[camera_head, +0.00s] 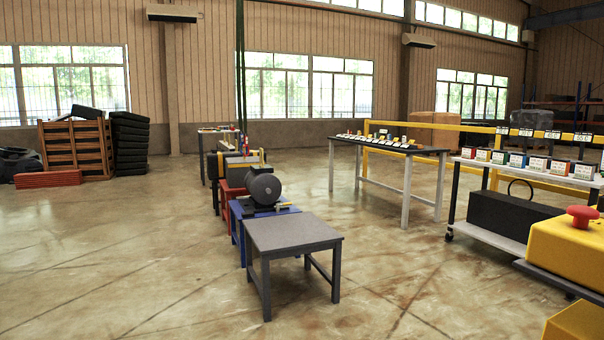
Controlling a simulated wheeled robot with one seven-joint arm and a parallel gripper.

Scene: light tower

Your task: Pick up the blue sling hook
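My gripper is not in view. I cannot make out the blue sling hook for certain. Dark green slings (240,65) hang from above, left of the picture's middle. Small red and blue parts show near their lower end, behind the grey motor, but are too small to tell apart. The grey motor (264,188) sits on a blue stand (237,213) in the middle of the floor.
A bare grey table (291,236) stands in front of the motor. A long dark table (424,152) with small parts is behind right. A white cart (497,241) and a yellow box with a red button (562,250) stand at right. The left floor is open.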

